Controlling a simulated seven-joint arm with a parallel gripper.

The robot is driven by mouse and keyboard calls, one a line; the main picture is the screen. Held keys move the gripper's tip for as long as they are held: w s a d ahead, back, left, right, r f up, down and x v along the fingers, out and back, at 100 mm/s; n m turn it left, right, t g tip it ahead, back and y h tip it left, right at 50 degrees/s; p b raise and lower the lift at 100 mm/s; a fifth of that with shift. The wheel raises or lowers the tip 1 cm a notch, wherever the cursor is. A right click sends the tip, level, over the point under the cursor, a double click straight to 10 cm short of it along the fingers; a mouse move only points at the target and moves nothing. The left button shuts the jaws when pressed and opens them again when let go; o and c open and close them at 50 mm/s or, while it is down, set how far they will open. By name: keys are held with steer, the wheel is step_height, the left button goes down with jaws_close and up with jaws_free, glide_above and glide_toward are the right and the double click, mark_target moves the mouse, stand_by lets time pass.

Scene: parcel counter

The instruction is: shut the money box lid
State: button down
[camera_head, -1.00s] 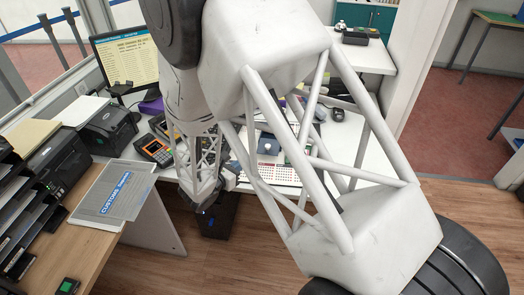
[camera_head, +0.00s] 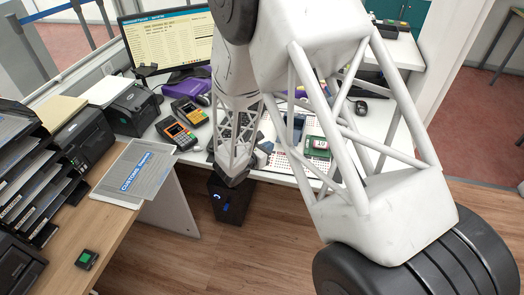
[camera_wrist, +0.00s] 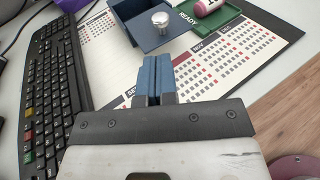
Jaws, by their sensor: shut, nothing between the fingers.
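A dark blue box (camera_wrist: 139,35), which looks like the money box, stands on the counter at the top of the wrist view. A round silver knob (camera_wrist: 161,20) shows against it. The box is cut off by the top edge of the picture, so I cannot tell how its lid stands. In the head view the blue box (camera_head: 292,128) is partly hidden behind my arm's struts. My gripper (camera_wrist: 157,62) has its blue fingers shut together and empty. They point toward the box's near side, over the printed sheet, apparently just short of the box.
A green READY tray (camera_wrist: 189,20) with a pink-and-white object (camera_wrist: 208,6) stands right of the box. A black keyboard (camera_wrist: 48,95) lies to the left. A printed mat (camera_wrist: 110,60) lies beneath. Card terminals (camera_head: 177,133) and a monitor (camera_head: 168,42) stand farther left.

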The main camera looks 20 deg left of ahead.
steer(key=shift+x, duration=3.95)
steer(key=w, duration=0.8)
steer(key=shift+d, duration=0.15)
steer(key=v, duration=1.4)
steer(key=shift+w+r, duration=0.1)
